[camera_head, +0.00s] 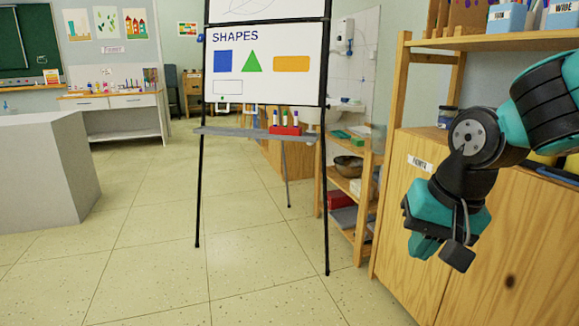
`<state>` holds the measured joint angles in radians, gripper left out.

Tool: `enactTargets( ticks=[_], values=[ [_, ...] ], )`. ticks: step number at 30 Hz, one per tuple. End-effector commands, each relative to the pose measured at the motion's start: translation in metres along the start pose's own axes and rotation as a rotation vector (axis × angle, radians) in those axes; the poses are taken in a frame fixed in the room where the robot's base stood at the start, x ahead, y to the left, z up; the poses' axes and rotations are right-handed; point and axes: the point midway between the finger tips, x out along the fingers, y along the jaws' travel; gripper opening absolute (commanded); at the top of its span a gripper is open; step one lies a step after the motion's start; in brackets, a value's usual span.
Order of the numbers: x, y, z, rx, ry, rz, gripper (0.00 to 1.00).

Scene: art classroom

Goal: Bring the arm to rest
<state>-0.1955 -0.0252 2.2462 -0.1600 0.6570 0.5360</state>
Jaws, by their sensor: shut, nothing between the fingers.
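My gripper (440,250) hangs at the end of my teal and black arm on the right side of the head view, pointing down. It is shut and empty. It is in front of a wooden cabinet (487,270) with a paper label and appears apart from it, though the gap is hard to judge.
A whiteboard easel (328,215) headed SHAPES stands in the middle, with a red marker holder (285,130) on its ledge. A wooden shelf (365,185) with a bowl (349,166) is beside the cabinet. A grey block-like counter (45,175) is at left. Open floor lies between.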

Motion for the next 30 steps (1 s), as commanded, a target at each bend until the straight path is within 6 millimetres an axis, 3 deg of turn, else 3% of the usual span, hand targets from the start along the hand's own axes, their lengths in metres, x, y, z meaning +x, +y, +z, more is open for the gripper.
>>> enactTargets(
  ticks=[1, 3, 10, 12, 20, 30],
  values=[
    [-0.005, -0.004, 0.029, -0.13, -0.036, -0.032, 0.0],
    [-0.01, -0.009, 0.065, -0.31, -0.083, -0.079, 0.0],
    [-0.024, -0.01, 0.172, -0.827, -0.192, -0.246, 0.0],
    [-0.053, -0.018, 0.159, -0.805, -0.189, -0.237, 0.0],
    [-0.12, -0.033, 0.145, -0.8, -0.188, -0.235, 0.0],
    [-0.238, -0.06, 0.122, -0.797, -0.187, -0.234, 0.0]
  ],
)
